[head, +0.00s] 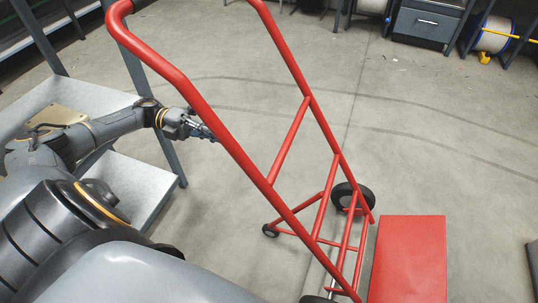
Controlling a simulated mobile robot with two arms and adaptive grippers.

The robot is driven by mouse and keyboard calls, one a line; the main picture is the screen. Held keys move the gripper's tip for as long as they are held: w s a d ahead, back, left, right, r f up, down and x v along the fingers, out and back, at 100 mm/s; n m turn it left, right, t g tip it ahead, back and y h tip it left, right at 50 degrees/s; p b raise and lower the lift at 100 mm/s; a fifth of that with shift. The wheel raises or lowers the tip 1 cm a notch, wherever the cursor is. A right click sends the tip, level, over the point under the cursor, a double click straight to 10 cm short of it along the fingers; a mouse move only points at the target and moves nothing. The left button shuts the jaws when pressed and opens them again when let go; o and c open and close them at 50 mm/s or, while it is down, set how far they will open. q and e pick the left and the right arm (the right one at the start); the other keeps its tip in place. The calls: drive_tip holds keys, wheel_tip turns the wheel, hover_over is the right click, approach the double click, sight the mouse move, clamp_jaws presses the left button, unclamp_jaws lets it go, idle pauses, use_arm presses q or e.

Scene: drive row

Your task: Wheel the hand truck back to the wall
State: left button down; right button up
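The red hand truck (288,142) stands tilted across the middle of the head view, its curved handle at the top left. It has a black wheel (352,197) and a small caster (270,231) on the floor. A flat red panel (408,258) lies at its lower end; I cannot tell whether it is the truck's toe plate or a separate box. My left gripper (206,131) is beside the truck's left rail, partly hidden by it. Its fingers are too small and covered to tell whether they are open or touching the rail. My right gripper is not in view.
A grey shelf unit (140,190) stands close on the left, near my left arm. A drawer cabinet (424,24) and cable reels (494,34) stand along the back. A dark object is cut off at the right edge. The concrete floor (430,130) between is clear.

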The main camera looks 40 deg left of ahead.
use_arm(q)
drive_tip(key=x, duration=1.3)
drive_tip(key=shift+d, duration=0.4)
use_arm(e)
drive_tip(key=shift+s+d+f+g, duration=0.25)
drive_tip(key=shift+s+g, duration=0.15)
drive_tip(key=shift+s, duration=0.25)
use_arm(q)
drive_tip(key=shift+w+d, duration=0.1)
drive_tip(key=shift+w, duration=0.05)
